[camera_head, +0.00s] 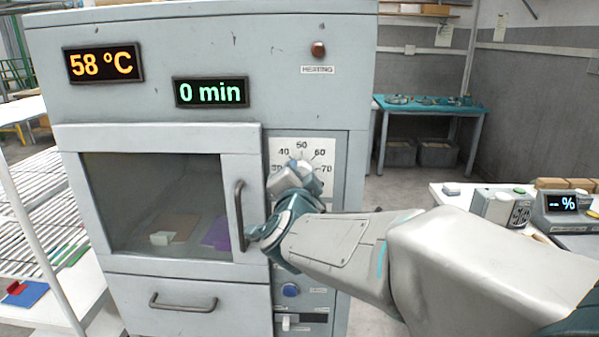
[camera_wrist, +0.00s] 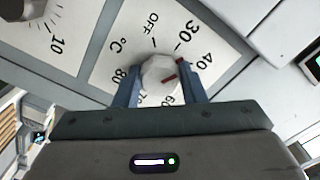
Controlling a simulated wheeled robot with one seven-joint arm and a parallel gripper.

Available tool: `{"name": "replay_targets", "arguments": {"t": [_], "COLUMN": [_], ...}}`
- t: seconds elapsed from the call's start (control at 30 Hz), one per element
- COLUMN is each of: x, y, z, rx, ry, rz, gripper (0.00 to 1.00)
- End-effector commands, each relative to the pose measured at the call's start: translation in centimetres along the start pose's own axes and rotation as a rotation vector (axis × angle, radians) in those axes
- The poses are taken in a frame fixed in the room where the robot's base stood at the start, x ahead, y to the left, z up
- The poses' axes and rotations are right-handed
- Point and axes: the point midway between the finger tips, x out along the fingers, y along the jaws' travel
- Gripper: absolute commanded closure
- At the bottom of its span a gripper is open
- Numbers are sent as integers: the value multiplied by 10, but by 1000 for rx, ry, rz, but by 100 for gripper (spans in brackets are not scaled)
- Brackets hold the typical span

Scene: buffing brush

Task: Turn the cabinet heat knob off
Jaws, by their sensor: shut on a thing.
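The heat knob (camera_wrist: 157,72) is pale and faceted with a red mark. In the wrist view it sits on a white dial (camera_wrist: 110,62) marked °C, OFF, 30, 40, 60 and 80. The fingers of my gripper (camera_wrist: 160,68) stand on both sides of the knob and are shut on it. The red mark faces the right, numbered side, away from OFF; its exact reading is unclear. In the head view my gripper (camera_head: 298,170) is at the cabinet's (camera_head: 200,55) dial (camera_head: 318,148) and covers most of the knob. The temperature display (camera_head: 103,64) reads 58 °C.
A second dial with a 10 (camera_wrist: 52,42) is close by in the wrist view. The door handle (camera_head: 240,215) is just left of my gripper. A blue button (camera_head: 290,290) is below. The timer display (camera_head: 211,92) reads 0 min. A HEATING lamp (camera_head: 318,49) is above.

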Motion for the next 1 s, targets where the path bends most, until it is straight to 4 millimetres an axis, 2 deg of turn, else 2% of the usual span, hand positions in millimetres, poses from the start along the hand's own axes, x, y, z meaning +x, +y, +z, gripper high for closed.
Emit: {"name": "replay_targets", "arguments": {"t": [1.0], "x": [0], "y": [3], "z": [-2], "rx": [-953], "ry": [-4], "rz": [0], "gripper": [86]}}
